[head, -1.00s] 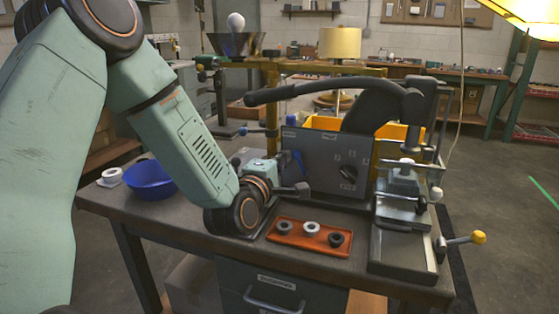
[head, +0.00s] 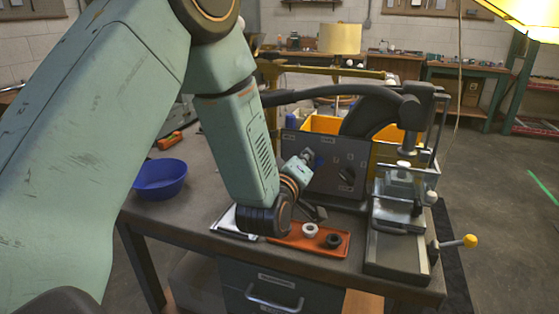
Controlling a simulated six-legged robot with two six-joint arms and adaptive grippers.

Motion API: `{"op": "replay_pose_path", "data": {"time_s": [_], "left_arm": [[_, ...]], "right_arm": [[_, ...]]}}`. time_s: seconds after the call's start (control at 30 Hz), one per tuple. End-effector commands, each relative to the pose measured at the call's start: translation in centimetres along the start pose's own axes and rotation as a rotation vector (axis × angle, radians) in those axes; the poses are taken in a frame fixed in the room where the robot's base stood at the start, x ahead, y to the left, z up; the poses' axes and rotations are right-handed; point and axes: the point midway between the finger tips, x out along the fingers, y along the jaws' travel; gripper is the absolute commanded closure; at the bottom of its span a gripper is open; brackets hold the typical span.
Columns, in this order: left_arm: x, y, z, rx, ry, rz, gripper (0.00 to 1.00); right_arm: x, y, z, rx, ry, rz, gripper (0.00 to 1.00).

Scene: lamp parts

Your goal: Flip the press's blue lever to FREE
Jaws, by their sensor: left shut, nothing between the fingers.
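The press's grey panel (head: 328,178) stands on the bench with a black dial (head: 346,174) on its front. The blue lever (head: 319,161) is on the panel's left part and shows only in part, behind my gripper. My left gripper (head: 308,157) is shut and empty, with its tip right at the lever. I cannot tell for sure whether they touch. The lever's markings are too small to read. My right gripper is out of view.
An orange tray (head: 322,248) with a white ring (head: 310,230) and a dark ring (head: 333,240) lies below my wrist. A blue bowl (head: 160,180) stands at left. The press's long dark handle (head: 330,91) runs above the panel. A yellow-knobbed handle (head: 470,241) sticks out at right.

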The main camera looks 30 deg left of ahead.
Motion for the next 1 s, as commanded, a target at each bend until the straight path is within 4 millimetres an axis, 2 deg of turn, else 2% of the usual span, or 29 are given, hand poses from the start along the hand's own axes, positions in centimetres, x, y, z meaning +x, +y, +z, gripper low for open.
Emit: {"op": "replay_pose_path", "data": {"time_s": [0.37, 1.0], "left_arm": [[0.06, 0.57, 0.86, 0.135, 0.000, -0.007, 1.00], [0.10, 0.67, 0.88, 0.150, 0.000, -0.008, 1.00]], "right_arm": [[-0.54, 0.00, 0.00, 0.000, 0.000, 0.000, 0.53], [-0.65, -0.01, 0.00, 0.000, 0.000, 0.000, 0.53]]}}
